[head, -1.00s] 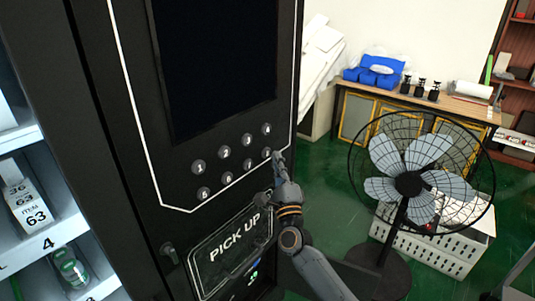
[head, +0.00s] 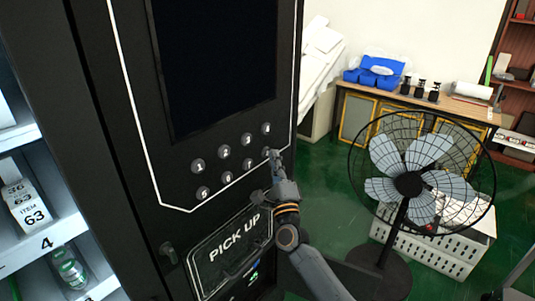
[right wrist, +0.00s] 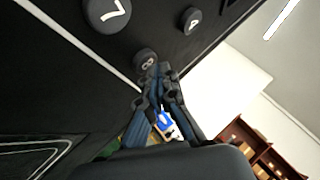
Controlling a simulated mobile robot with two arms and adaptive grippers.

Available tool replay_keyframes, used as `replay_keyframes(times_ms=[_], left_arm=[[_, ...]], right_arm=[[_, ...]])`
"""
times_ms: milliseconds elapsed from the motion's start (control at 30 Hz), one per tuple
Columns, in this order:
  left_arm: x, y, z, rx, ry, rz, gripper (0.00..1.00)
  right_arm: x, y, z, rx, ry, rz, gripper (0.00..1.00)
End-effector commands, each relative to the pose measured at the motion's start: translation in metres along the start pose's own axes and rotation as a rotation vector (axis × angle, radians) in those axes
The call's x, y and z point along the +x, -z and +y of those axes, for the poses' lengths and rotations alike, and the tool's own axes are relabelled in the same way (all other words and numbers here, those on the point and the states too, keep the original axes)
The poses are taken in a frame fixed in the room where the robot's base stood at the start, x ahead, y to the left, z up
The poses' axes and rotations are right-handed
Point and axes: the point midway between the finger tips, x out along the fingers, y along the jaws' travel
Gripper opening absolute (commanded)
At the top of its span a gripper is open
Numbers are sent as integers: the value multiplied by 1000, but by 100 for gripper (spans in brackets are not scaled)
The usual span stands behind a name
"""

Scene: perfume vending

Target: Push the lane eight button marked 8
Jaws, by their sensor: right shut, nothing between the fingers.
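The button marked 8 (right wrist: 145,59) is a round dark button on the black vending machine panel, partly covered by my fingertips in the right wrist view. In the head view the lane eight button (head: 267,152) is the rightmost of the lower row. My right gripper (head: 274,157) is shut and empty, its tips right at this button; in the right wrist view the tips (right wrist: 157,70) overlap its edge. I cannot tell whether they touch it. My left gripper is not in view.
Button 7 (right wrist: 107,14) and button 4 (right wrist: 192,20) are close neighbours. The dark screen (head: 215,65) is above and the pick up door (head: 232,242) below. A standing fan (head: 410,183) and a wooden table (head: 455,105) are at the right.

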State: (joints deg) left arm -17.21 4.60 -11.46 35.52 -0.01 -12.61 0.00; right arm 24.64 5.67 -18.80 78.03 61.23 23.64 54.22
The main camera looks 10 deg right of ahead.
Motion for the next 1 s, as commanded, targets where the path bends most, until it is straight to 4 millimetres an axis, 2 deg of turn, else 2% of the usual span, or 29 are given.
replay_keyframes(times_ms=[1000], left_arm=[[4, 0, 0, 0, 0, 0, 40]], right_arm=[[4, -3, 2, 0, 0, -1, 0]])
